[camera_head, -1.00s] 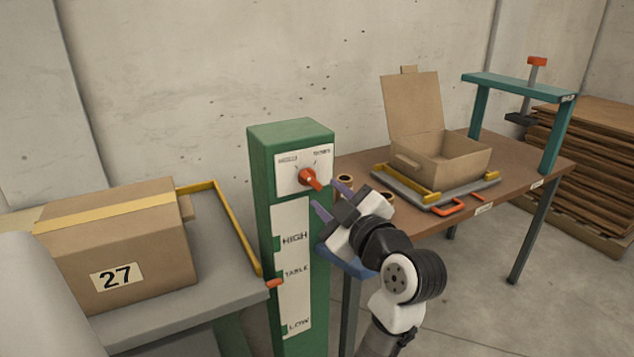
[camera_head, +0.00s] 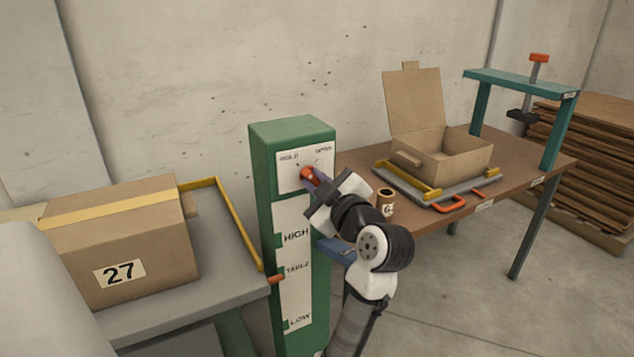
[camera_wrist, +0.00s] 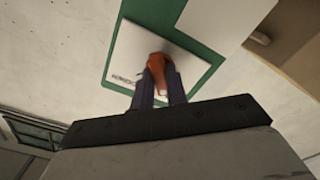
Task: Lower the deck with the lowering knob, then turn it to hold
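The orange lowering knob (camera_head: 307,174) is on a white plate (camera_head: 291,185) near the top of the green column (camera_head: 290,130); the plate reads HOLD at left, and its right label is too blurred to read. My gripper (camera_head: 317,184) is at the knob. In the wrist view, its two dark fingers (camera_wrist: 162,92) lie close together on either side of the orange handle (camera_wrist: 158,68) and appear closed on it. The grey deck (camera_head: 225,275) carries a closed box marked 27 (camera_head: 140,262). Its orange pointer (camera_head: 276,279) is slightly below the TABLE mark (camera_head: 298,268).
A brown table (camera_head: 515,172) at right holds an open box (camera_head: 450,160) on a grey tray, a small labelled roll (camera_head: 387,202) and a teal stand (camera_head: 520,84). Flat cardboard (camera_head: 590,150) is stacked behind. A yellow rail (camera_head: 238,230) edges the deck.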

